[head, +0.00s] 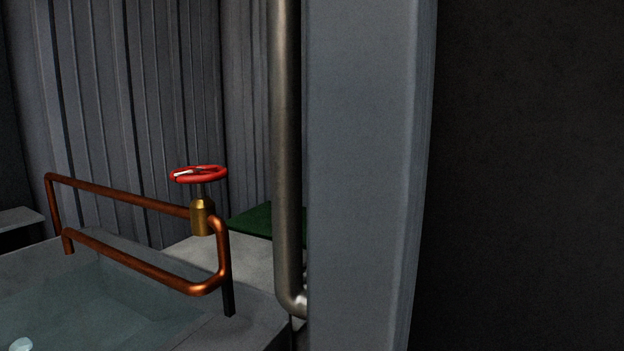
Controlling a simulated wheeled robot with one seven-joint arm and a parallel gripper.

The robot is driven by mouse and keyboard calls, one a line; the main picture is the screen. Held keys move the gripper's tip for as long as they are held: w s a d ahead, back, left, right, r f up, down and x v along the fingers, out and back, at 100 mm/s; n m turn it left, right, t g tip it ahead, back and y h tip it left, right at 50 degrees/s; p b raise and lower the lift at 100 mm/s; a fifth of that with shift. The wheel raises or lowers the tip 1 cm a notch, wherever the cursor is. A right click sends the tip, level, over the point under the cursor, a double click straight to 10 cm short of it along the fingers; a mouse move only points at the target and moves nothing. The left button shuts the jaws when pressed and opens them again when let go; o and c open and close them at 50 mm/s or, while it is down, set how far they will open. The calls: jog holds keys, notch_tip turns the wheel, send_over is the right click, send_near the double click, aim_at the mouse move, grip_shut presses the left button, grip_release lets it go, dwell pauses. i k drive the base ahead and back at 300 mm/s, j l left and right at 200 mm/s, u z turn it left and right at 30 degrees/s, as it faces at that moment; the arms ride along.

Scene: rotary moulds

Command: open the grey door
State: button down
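A tall grey panel (362,180), which looks like the grey door, stands upright close in front of me and runs past the top and bottom of the head view. A vertical metal bar (287,150) runs along its left side, and its lower end bends right toward the panel. It looks like a long handle, but I cannot tell for sure where it is fixed. No hinge or latch shows. My gripper is not in view.
A dark, plain surface (530,180) fills the right side. On the left, a grey basin (255,318) holds water, with a copper pipe rail (130,195) and a red valve wheel (200,174) above it. A green slab (262,220) and corrugated walls (150,100) lie behind.

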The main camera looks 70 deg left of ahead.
aim_at(370, 64)
jog(key=l+u, duration=0.15)
jog(key=u, duration=0.35)
jog(key=k+u, duration=0.15)
jog(key=u, duration=0.3)
jog(key=k+l+u, duration=0.1)
jog(key=u, duration=0.4)
jog(key=k+u, duration=0.15)
jog(key=u, duration=0.35)
jog(key=k+j, duration=0.15)
jog(key=k, duration=0.2)
jog(key=i, duration=0.7)
